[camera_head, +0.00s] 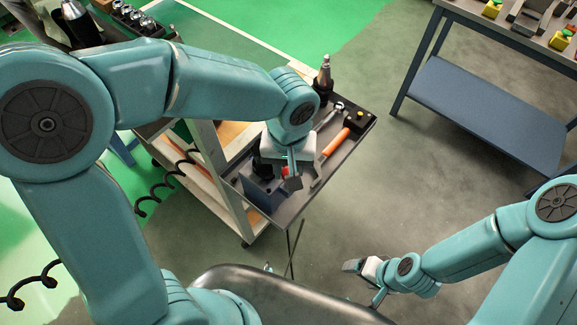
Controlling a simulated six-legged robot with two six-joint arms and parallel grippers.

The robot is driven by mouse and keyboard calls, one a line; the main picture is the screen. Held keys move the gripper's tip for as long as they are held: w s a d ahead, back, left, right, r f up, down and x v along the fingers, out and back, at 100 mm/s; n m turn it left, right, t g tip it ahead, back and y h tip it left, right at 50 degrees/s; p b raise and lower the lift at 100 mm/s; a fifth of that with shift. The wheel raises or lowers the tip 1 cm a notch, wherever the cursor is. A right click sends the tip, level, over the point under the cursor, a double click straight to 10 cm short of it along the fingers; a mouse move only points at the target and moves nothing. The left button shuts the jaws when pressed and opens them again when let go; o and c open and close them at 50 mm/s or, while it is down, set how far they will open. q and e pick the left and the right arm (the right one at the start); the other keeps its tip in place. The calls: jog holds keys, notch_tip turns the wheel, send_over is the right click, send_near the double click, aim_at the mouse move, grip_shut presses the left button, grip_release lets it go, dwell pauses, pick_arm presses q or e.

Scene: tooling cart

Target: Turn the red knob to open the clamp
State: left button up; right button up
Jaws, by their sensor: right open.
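The clamp (262,193) is a dark blue-grey block on the near left part of the cart's tray top. A small bit of the red knob (286,171) shows beside my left gripper (291,174); the rest is hidden behind the gripper. My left gripper points down at the knob, its fingers close to it. I cannot tell whether they touch it or how wide they are. My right gripper (365,281) is open and empty, low over the floor, to the right of and nearer than the cart.
A blue-shelved bench (490,115) stands at the upper right. Grey floor between is clear.

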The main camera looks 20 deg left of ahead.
pick_arm(q)
jog(key=m, duration=0.4)
jog(key=shift+b, duration=0.3)
jog(key=m, duration=0.7)
jog(key=shift+w+m, duration=0.1)
jog(key=shift+m, duration=2)
jog(key=o, duration=1.1)
jog(key=shift+c, duration=0.2)
